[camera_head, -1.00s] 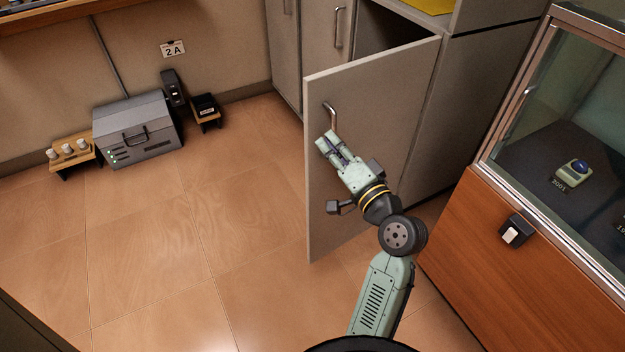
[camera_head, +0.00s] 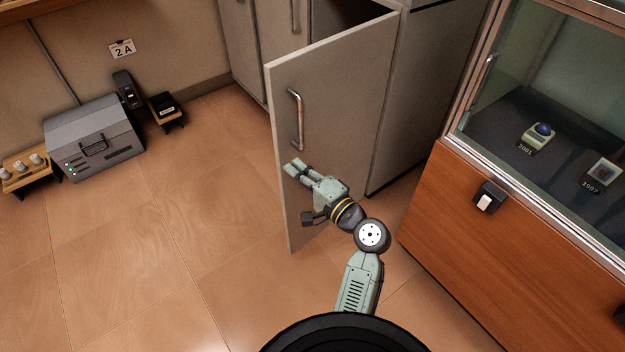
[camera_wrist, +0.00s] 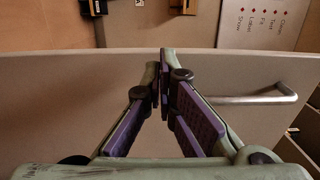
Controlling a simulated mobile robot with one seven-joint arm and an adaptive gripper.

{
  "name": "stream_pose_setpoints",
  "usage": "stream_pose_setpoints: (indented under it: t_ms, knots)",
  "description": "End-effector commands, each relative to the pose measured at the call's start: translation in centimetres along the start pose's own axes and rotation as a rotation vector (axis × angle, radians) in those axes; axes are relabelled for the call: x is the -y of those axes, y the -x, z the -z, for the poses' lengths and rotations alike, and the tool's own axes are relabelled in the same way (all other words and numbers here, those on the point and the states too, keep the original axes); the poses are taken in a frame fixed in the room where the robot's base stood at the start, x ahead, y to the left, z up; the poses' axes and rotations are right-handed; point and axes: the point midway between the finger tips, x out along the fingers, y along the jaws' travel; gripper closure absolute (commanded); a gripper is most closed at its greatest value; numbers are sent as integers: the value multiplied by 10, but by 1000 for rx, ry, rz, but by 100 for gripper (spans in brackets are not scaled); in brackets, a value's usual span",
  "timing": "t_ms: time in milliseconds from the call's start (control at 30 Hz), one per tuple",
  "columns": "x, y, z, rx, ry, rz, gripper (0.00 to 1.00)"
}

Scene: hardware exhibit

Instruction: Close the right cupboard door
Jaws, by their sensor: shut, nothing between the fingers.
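The right cupboard door (camera_head: 340,110) is a grey panel standing wide open, swung out from the cupboard. A metal bar handle (camera_head: 296,118) is near its free edge. My gripper (camera_head: 292,167) is shut and empty, just below the handle in front of the door's outer face. In the wrist view, the fingertips (camera_wrist: 166,55) overlap the door's edge, and the handle (camera_wrist: 260,98) lies to their right, outside the fingers. I cannot tell whether the fingers touch the door.
A glass display case (camera_head: 540,120) on a wooden base stands close on the right. A grey box (camera_head: 95,135) and small stands are by the left wall. Open floor (camera_head: 140,260) lies left of the door. The closed neighbouring cupboard door (camera_head: 285,30) is behind it.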

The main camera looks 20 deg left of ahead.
Motion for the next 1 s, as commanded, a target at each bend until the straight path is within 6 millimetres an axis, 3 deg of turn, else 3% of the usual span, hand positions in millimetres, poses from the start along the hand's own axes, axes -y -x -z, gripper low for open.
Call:
stream_pose_setpoints:
  t_ms: [233, 767, 1000]
  knots:
    - [0, -29, 0, 1, 0, -1, 100]
    - [0, -36, 0, 0, 1, -1, 100]
    - [2, -67, -2, 4, 2, 0, 100]
